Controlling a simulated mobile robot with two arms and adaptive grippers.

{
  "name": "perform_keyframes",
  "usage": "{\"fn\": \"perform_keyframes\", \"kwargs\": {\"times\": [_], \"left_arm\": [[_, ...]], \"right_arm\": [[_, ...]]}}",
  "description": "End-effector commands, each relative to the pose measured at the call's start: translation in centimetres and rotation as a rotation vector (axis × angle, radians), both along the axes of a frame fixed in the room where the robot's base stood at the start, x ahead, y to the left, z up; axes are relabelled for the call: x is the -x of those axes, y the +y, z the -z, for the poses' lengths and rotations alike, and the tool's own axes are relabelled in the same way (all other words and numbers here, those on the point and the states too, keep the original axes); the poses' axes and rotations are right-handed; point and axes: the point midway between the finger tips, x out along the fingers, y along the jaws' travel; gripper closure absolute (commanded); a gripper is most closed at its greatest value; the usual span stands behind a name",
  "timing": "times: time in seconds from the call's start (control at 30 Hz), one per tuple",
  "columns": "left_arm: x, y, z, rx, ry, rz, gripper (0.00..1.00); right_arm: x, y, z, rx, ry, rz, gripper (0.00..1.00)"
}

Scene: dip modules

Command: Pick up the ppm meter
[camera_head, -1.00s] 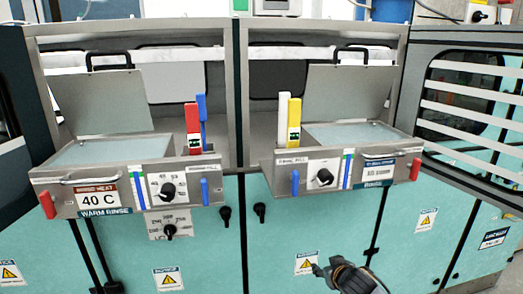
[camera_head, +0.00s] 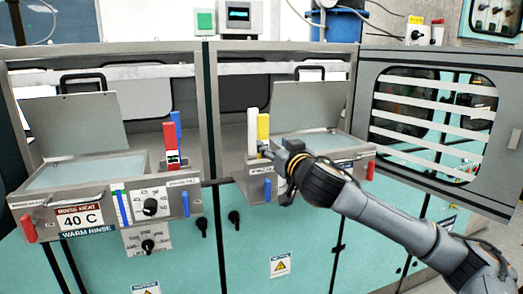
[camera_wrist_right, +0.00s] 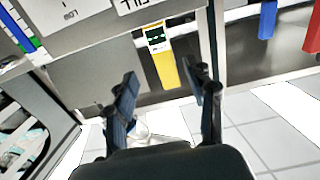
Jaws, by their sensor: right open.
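A slim yellow meter (camera_head: 263,125) with a small dark display stands upright at the back left corner of the right-hand basin. A similar red meter (camera_head: 170,136) stands at the left-hand basin. No readable label shows which is the ppm meter. My right gripper (camera_head: 268,154) is in front of the yellow meter's lower part. In the right wrist view the right gripper (camera_wrist_right: 160,76) is open and empty, its fingers either side of the yellow meter's line. My left gripper is out of view.
A white stick (camera_head: 252,130) stands close left of the yellow meter. A blue stick (camera_head: 176,124) stands by the red meter. A raised lid (camera_head: 311,107) and the right-hand basin's front panel with its knob bound the space around my right gripper.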

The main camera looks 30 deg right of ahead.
Motion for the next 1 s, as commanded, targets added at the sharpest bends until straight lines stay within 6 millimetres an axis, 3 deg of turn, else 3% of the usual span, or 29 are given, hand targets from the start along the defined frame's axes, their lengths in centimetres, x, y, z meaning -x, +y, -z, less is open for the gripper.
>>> {"fn": "perform_keyframes", "kwargs": {"times": [0.1, 0.37, 0.57, 0.7, 1.0], "left_arm": [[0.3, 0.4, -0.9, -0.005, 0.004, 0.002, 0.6], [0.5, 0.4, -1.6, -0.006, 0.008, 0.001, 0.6], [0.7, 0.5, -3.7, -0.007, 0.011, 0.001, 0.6], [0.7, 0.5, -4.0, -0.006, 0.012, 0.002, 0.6], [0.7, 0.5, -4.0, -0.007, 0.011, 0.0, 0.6]], "right_arm": [[-1.8, -0.4, -0.3, -0.002, 0.0, 0.0, 0.45], [-3.5, -0.7, -0.3, 0.001, 0.0, -0.001, 0.45], [-6.2, -1.0, -1.0, 0.0, 0.001, 0.0, 0.45], [-7.6, -1.4, -0.6, 0.001, 0.0, 0.0, 0.45], [-8.1, -1.5, -0.4, 0.002, 0.0, 0.0, 0.45]]}}
